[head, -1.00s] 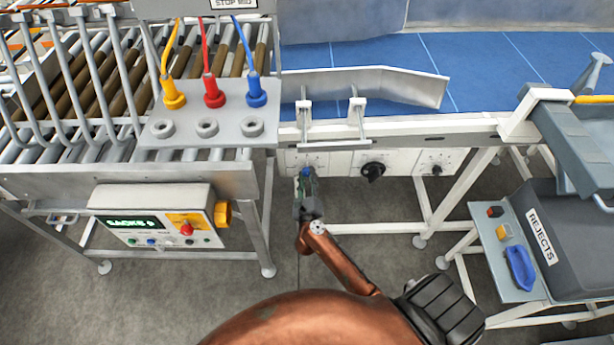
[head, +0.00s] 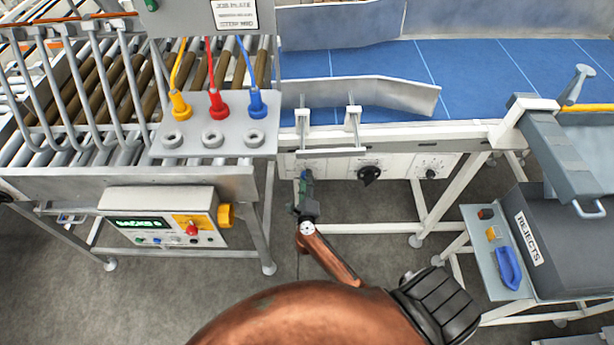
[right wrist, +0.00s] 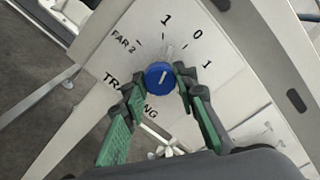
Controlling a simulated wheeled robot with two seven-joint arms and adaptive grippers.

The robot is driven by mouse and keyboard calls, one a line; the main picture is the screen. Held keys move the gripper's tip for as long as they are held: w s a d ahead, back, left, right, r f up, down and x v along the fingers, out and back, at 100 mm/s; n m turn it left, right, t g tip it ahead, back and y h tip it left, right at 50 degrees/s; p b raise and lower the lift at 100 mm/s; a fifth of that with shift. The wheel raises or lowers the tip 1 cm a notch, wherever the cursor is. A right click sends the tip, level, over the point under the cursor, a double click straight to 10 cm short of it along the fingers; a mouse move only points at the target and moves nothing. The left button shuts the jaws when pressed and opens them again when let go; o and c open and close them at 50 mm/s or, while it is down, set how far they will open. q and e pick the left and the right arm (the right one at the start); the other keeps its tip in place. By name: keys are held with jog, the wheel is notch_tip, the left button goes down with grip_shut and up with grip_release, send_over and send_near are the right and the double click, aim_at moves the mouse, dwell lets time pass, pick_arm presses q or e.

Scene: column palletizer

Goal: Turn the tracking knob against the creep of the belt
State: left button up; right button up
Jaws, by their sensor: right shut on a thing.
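The blue tracking knob (right wrist: 158,75) sits on a white panel lettered "TRACKING", with a scale reading FAR 2, 1, 0, 1. Its pale pointer line is tilted up and slightly right, roughly towards the marks between the upper 1 and the 0; the exact mark is unclear. My right gripper (right wrist: 159,87) is shut on the knob, one green-padded finger on each side. In the head view my right gripper (head: 306,188) reaches the panel under the belt's front edge and mostly hides the knob. The blue belt (head: 470,75) lies above. My left gripper is not in view.
A black knob (head: 369,175) and a smaller dark knob (head: 431,173) sit right of the gripper. A bracketed guide bar (head: 330,152) overhangs the panel. A control box (head: 160,213) stands left, and a rejects bin (head: 570,240) right.

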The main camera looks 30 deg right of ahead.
jog(key=shift+n+p, duration=1.65)
jog(key=shift+n, duration=0.25)
jog(key=o, duration=1.2)
jog(key=shift+c, duration=0.2)
jog(key=shift+s, duration=0.1)
jog(key=v, duration=1.1)
jog(key=shift+s+a, duration=0.2)
jog(key=shift+s, duration=0.15)
